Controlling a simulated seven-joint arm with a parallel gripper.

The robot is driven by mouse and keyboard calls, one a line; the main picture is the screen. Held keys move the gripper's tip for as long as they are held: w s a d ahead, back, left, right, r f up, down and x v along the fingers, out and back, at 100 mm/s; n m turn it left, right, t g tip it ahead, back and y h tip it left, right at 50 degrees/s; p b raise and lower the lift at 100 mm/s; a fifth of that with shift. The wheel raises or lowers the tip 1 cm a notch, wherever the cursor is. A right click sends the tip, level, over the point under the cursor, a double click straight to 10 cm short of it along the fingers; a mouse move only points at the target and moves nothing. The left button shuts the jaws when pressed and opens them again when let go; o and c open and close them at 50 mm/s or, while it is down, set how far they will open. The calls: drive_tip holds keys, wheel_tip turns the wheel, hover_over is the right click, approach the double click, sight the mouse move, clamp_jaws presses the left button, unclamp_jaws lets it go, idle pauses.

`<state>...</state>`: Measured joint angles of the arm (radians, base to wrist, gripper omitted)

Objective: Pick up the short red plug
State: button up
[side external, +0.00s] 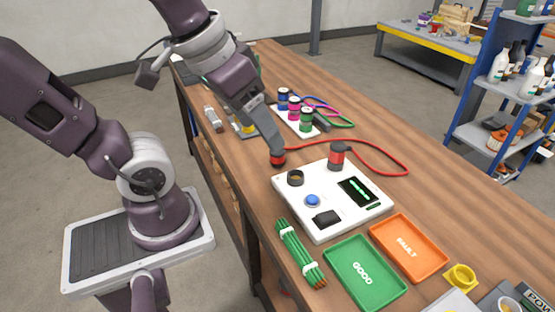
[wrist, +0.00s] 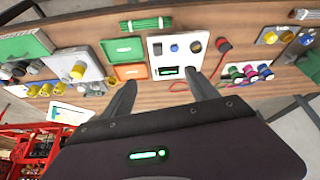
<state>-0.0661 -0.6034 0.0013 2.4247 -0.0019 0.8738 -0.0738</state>
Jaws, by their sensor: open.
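A short red plug (side external: 278,158) with a dark top stands on the wooden bench, just left of the white test box (side external: 330,215). In the wrist view the plug (wrist: 222,44) shows beside the box, beyond the right fingertip and not between the fingers. My gripper (side external: 272,143) is open and empty. In the side view its fingertips overlap the plug's upper edge, and I cannot tell the exact height gap. A taller red and grey plug (side external: 337,156) stands on the box's far edge.
A red cable (side external: 405,165) loops across the bench near both red plugs. Blue, magenta and green plugs (side external: 294,110) stand behind on a white plate. A green tray (side external: 345,286), an orange tray (side external: 408,265) and a green bundle (side external: 300,252) lie in front.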

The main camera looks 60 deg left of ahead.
drive_tip(key=w+a+f+n+g, duration=0.2)
drive_tip(key=w+a+n, duration=0.4)
drive_tip(key=w, duration=0.4)
drive_tip(key=n+g, duration=0.3)
drive_tip(key=n, duration=0.7)
hover_over(277, 155)
drive_tip(key=w+a, duration=0.1)
drive_tip(key=a, duration=0.1)
drive_tip(key=f, duration=2.3)
drive_tip(key=shift+a, duration=0.2)
wheel_tip(277, 155, down, 7)
drive_tip(key=shift+w+f, duration=0.1)
clamp_jaws()
wheel_tip(277, 155, up, 10)
drive_tip(key=shift+r, duration=0.1)
drive_tip(key=shift+d, duration=0.15)
